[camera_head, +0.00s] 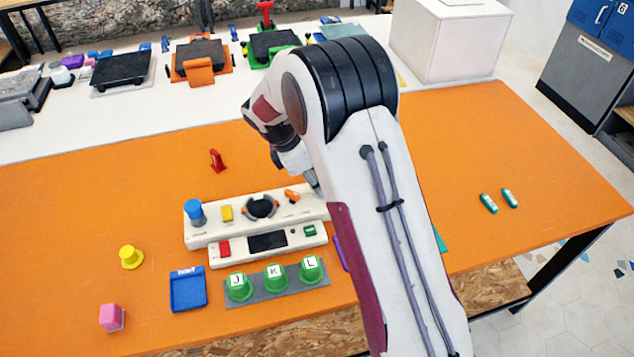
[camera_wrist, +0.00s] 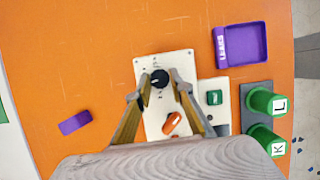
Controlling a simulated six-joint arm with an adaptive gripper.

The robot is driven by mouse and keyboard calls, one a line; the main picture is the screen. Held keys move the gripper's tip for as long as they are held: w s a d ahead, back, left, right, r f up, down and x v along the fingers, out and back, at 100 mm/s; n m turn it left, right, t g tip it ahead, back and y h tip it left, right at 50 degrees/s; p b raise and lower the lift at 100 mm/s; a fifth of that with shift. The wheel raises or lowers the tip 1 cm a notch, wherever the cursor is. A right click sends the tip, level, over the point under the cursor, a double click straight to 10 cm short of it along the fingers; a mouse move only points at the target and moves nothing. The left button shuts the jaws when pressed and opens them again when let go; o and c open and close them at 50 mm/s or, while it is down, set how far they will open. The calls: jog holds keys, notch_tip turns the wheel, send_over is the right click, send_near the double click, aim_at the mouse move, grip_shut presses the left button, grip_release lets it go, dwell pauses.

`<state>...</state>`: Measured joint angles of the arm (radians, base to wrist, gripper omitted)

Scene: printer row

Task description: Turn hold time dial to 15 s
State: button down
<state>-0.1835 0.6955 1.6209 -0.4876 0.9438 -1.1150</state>
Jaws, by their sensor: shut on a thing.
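The black dial (camera_wrist: 160,78) sits at the end of the white control panel (camera_wrist: 150,65) in the wrist view. My gripper (camera_wrist: 161,84) is shut on it, one finger on each side. Small marks surround the dial on the panel, but they are too small to read, and I cannot tell its setting. In the head view my arm covers the right end of the panel (camera_head: 212,233), so the dial is hidden there. An orange lever (camera_wrist: 172,122) is beside the dial, and it also shows in the head view (camera_head: 292,196).
The panel also bears a blue knob (camera_head: 195,212), a yellow button (camera_head: 227,213) and a dark round control (camera_head: 262,207). Green lettered cups (camera_head: 276,278) stand in front. A purple tray (camera_wrist: 240,44) and a purple block (camera_wrist: 74,122) lie nearby.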

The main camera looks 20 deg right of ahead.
dwell(0.5)
jog(key=c, duration=1.8)
grip_release()
jog(key=shift+n, duration=0.3)
jog(key=shift+s+n+t, duration=0.15)
jog(key=shift+n+t, duration=0.35)
jog(key=shift+n, duration=0.7)
jog(key=n, duration=0.2)
jog(key=n+t, duration=0.1)
jog(key=n, duration=0.1)
jog(key=shift+s+d+y, duration=0.1)
jog(key=shift+s+y, duration=0.1)
jog(key=shift+y, duration=0.2)
jog(key=shift+d+n+t+y, duration=0.1)
jog(key=shift+n+t+y, duration=0.3)
jog(key=shift+n, duration=0.7)
jog(key=shift+n+t+y, duration=0.2)
jog(key=shift+n+t, duration=0.3)
jog(key=shift+n, duration=0.6)
jog(key=shift+s, duration=0.1)
